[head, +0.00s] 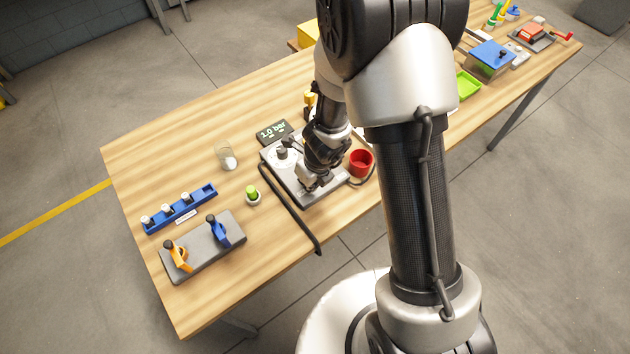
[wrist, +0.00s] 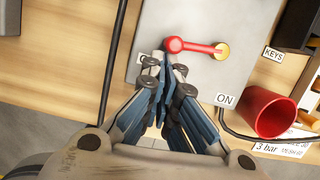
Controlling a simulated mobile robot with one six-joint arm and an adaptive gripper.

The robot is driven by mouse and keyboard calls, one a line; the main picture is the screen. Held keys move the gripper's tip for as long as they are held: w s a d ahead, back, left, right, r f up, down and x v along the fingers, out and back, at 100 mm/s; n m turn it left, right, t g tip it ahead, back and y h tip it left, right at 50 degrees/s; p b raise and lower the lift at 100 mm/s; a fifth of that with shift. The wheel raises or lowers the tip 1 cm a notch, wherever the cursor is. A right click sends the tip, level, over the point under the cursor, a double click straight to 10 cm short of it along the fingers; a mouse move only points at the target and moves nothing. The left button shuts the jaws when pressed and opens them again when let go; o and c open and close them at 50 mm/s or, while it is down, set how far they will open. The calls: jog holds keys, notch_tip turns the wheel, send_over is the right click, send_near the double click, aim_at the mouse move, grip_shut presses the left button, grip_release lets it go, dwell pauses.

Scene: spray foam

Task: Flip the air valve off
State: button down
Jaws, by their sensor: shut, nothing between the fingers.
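The air valve is a red lever (wrist: 198,46) with a round red knob and a yellow pivot (wrist: 221,51), on a grey plate (wrist: 190,17). In the wrist view the lever lies nearly level, knob to the left. An "ON" label (wrist: 226,100) sits below the pivot; another label (wrist: 145,59), mostly hidden by my fingers, sits near the knob. My gripper (wrist: 163,66) is shut and empty, its tips just below the knob; I cannot tell whether they touch. In the head view my gripper (head: 312,182) is low over the grey unit (head: 290,182) and hides the lever.
A display reading 1.0 bar (head: 272,132) stands behind the unit. A red cup (wrist: 268,112) stands close on the right. A black hose (head: 290,209) runs along the unit's left side. A glass jar (head: 226,157), a green-topped item (head: 252,195) and a clamp board (head: 203,247) lie left.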

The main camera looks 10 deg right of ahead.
jog(key=shift+w+a, duration=0.2)
jog(key=shift+a, duration=0.3)
dwell(0.4)
